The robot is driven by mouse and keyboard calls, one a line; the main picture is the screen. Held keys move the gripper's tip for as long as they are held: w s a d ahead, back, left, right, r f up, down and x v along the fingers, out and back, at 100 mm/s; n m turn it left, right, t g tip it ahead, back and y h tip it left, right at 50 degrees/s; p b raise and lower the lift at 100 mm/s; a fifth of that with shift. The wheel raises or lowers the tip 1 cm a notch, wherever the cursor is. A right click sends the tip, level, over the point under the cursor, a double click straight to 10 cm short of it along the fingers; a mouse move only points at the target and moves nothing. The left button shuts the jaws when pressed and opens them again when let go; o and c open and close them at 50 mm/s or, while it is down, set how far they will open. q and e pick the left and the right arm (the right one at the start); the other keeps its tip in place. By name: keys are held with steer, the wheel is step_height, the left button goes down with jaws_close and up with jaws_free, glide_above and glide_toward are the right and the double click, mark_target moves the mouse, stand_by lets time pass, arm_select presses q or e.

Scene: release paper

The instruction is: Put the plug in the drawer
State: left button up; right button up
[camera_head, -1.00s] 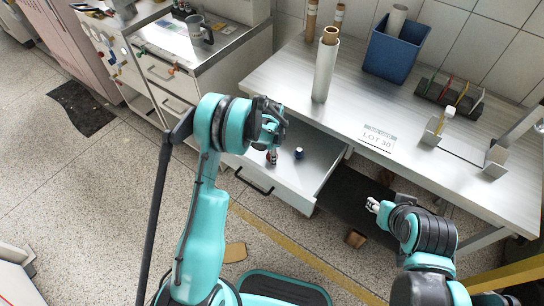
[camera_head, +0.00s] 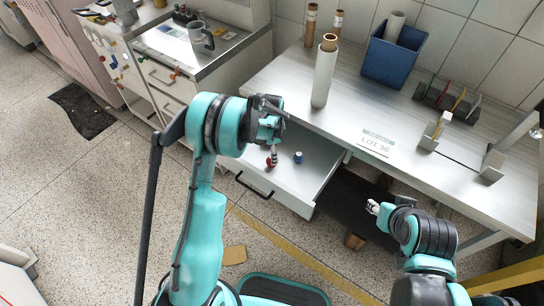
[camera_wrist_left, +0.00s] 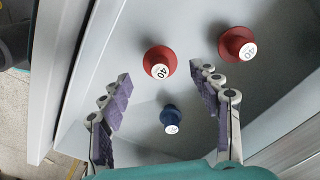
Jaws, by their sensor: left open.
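Two red plugs, a nearer-centre one (camera_wrist_left: 160,61) and one at the upper right (camera_wrist_left: 237,44), and a blue plug (camera_wrist_left: 171,118) stand apart in the open drawer (camera_head: 307,177). In the head view a red plug (camera_head: 271,162) and the blue plug (camera_head: 298,157) show inside the drawer; the other red plug is not clear there. My left gripper (camera_head: 275,140) is over the drawer, open and empty. In the left wrist view its fingers (camera_wrist_left: 160,74) are spread, with the centre red plug and the blue plug between them in the picture. My right gripper (camera_head: 373,208) is beside the desk, small and unclear.
The desk (camera_head: 300,80) above the drawer carries a white roll (camera_head: 324,75), a blue bin (camera_head: 391,58), a rack (camera_head: 446,100), metal stands and a LOT 30 label (camera_head: 376,143). A cabinet with a mug (camera_head: 199,38) is at left. Floor at left is open.

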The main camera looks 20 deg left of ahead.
arm_select(q)
steer(key=s+r+n+t+p, duration=0.1)
steer(key=s+r+n+t, duration=0.3)
steer(key=r, duration=0.7)
steer(key=s+r+n+g+p, duration=0.15)
steer(key=s+r, duration=0.45)
steer(key=r, duration=0.6)
steer(key=s+r+n+t, duration=0.1)
steer(key=s+n+t, duration=0.1)
steer(key=s, duration=0.6)
steer(key=s+r+n+t+b, duration=0.1)
steer(key=s+n+t, duration=0.1)
steer(key=s+n, duration=0.3)
steer(key=s, duration=0.2)
steer(key=shift+s+r+t, duration=0.3)
steer(key=shift+s+t, duration=0.05)
steer(key=shift+s, duration=0.05)
steer(key=shift+a+n, duration=0.1)
steer(key=shift+n, duration=0.15)
steer(key=shift+f+b, duration=0.4)
steer(key=shift+f, duration=0.05)
